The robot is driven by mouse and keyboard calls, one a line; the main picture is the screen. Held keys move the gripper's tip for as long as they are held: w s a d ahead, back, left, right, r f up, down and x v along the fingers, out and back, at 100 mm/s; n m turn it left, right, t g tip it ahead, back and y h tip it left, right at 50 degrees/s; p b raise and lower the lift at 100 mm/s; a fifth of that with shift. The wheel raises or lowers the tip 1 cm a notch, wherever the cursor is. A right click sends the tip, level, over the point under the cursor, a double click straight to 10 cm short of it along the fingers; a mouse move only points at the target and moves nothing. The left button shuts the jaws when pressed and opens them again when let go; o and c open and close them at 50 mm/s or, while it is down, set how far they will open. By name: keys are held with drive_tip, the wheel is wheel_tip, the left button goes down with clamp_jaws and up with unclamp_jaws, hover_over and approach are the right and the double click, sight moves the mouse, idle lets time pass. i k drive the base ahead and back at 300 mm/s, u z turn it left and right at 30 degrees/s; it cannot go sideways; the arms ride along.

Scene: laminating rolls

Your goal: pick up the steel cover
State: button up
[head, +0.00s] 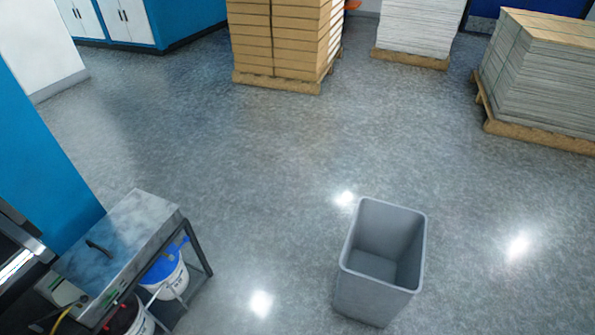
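The steel cover (138,228) appears to be the flat, mottled grey metal panel at the lower left of the head view. A small black handle (100,247) stands on its left part. The panel lies on top of a dark metal frame (196,250), beside a blue machine. Its far left end is close against the machine, and I cannot tell whether they touch. My gripper is not in view.
Under the panel stand a white bucket with a blue lid (165,274) and another bucket (135,315). An empty grey bin (378,300) stands on the floor at the lower right. Loaded pallets (275,82) line the back. The middle floor is clear.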

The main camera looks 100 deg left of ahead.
sight(94, 262)
drive_tip(key=u, duration=4.4)
drive_tip(key=i, duration=0.55)
drive_tip(key=z, duration=0.85)
drive_tip(key=i, duration=0.65)
drive_tip(key=u, duration=0.6)
drive_tip(key=i, duration=0.65)
drive_tip(key=u, duration=0.7)
